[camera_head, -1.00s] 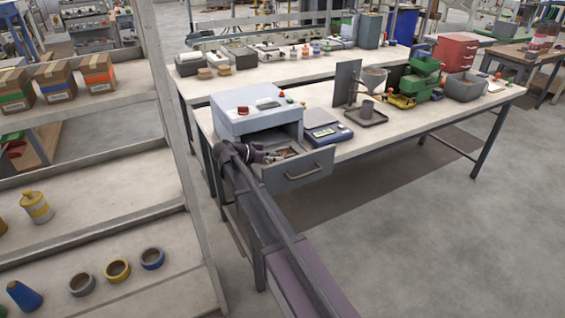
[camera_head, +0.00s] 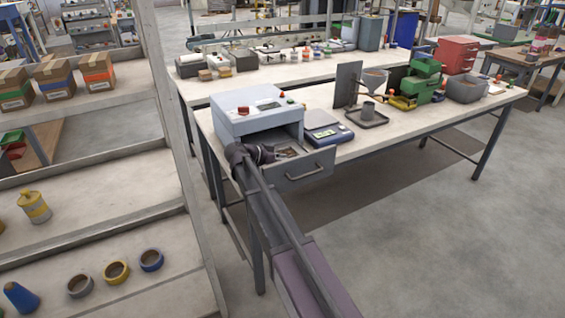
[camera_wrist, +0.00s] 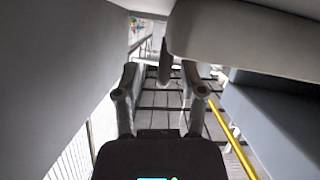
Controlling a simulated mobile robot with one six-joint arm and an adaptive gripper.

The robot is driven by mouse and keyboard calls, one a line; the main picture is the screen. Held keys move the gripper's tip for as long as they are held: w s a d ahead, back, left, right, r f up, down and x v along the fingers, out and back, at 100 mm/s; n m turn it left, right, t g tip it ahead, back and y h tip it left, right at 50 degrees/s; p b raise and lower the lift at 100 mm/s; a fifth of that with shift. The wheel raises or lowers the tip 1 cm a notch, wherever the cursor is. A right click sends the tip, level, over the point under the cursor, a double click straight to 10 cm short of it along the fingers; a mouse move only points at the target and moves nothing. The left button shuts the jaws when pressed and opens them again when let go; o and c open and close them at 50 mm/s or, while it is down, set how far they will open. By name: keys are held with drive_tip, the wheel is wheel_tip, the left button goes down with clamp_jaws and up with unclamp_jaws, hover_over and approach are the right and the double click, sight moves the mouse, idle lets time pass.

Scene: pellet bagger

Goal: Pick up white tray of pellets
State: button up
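The grey-blue machine (camera_head: 248,123) stands at the left end of the front workbench with its drawer (camera_head: 305,170) pulled out. A small pale area with brownish contents (camera_head: 286,153) shows inside the drawer; it may be the white tray of pellets, but most of it is hidden. My gripper (camera_head: 272,152) is at the left part of the drawer opening, below the machine body. In the wrist view, the two fingers of my gripper (camera_wrist: 162,82) are apart, with no tray between them. Grey panels crowd both sides of that view, and I cannot make out the tray there.
Further right are a green machine (camera_head: 421,80) and a grey bin (camera_head: 465,88). Shelving (camera_head: 95,205) stands close on the left. The floor at right is clear.

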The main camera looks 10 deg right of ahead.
clamp_jaws()
drive_tip(key=shift+r, duration=0.1)
wheel_tip(320, 180, up, 10)
drive_tip(key=p, duration=1)
idle(0.8)
